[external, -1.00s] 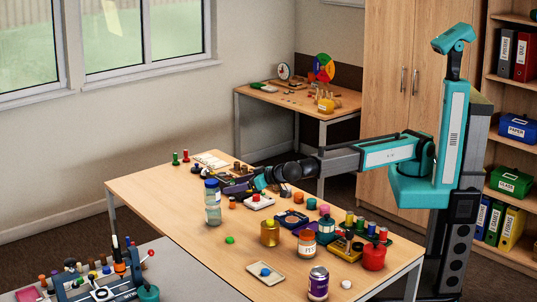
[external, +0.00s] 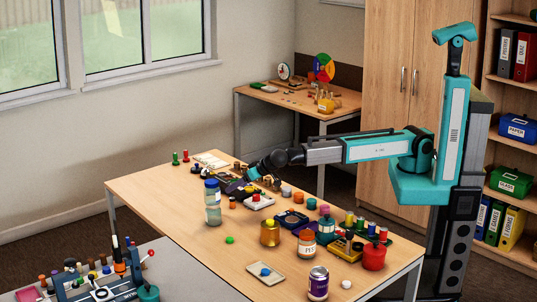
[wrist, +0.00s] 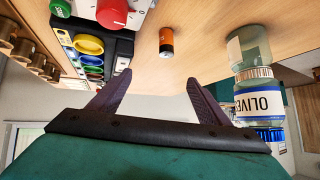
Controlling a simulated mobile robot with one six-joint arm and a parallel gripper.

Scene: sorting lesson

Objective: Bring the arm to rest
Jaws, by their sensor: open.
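My arm (external: 375,149) reaches left from its column over the far side of the table (external: 160,200). My gripper (external: 250,176) is above the objects at the back of the table, and its tips are small and hard to make out in the external view. In the wrist view my gripper (wrist: 150,92) shows two dark fingers spread wide apart with nothing between them. An orange and black cylinder (wrist: 166,42) stands on the table beyond the fingers. A jar labelled OLIVE (wrist: 258,100) is right of the fingers.
A dark tray with coloured rings (wrist: 88,46) lies left of the fingers. The table's left front is mostly clear.

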